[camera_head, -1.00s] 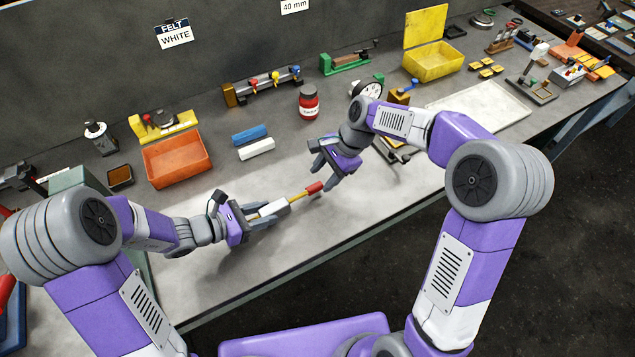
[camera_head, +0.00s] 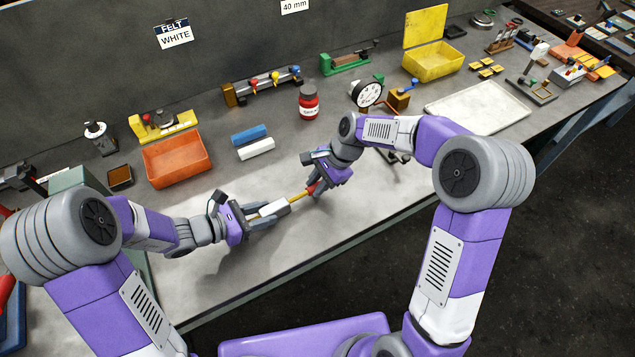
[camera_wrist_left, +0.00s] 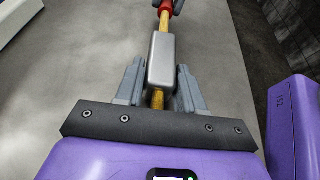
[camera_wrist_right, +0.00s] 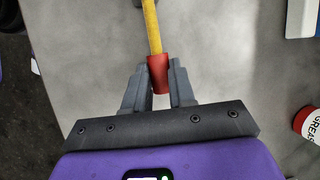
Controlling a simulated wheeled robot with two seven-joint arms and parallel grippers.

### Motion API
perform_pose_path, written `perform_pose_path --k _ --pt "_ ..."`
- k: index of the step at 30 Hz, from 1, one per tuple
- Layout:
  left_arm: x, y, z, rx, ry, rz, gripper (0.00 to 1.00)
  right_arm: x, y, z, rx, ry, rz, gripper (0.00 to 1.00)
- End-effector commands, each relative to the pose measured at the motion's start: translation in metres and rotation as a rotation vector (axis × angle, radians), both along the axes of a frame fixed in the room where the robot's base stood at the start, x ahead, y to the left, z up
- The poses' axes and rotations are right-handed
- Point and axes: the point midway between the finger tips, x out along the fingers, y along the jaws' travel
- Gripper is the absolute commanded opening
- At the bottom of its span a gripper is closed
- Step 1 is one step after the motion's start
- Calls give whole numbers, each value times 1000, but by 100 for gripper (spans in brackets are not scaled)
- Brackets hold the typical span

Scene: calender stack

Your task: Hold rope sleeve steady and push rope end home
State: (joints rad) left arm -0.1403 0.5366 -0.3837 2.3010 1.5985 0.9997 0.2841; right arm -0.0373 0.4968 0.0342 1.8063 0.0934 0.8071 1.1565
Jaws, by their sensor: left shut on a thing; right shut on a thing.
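The rope sleeve (camera_head: 274,208) is a grey metal block, held just over the bench. My left gripper (camera_wrist_left: 160,90) is shut on it, with a finger on each side. The yellow rope (camera_head: 300,197) runs into the sleeve's far end, and some yellow also shows at the near end in the left wrist view (camera_wrist_left: 157,98). The rope's red end (camera_wrist_right: 159,75) points away from the sleeve. My right gripper (camera_wrist_right: 158,88) is shut on this red end, one finger on each side. A stretch of yellow rope is bare between the red end and the sleeve.
A white block (camera_head: 256,149) and a blue block (camera_head: 250,134) lie behind the grippers. An orange bin (camera_head: 178,163) stands at the left and a red jar (camera_head: 308,103) at the back. The bench's front edge (camera_head: 330,254) is close. Clear bench surrounds the rope.

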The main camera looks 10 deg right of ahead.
Motion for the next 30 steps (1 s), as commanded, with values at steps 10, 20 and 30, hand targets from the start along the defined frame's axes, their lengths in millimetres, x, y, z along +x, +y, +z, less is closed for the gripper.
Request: perform_pose_path --k 10,20,30 --pt "0 0 0 0 0 0 1 -4 11 1 1 1 5 0" --pt "0 0 0 0 0 -1 1 -21 52 1 1 1 3 0" --pt "0 -2 0 -1 0 -3 1 -21 53 0 2 3 5 38"
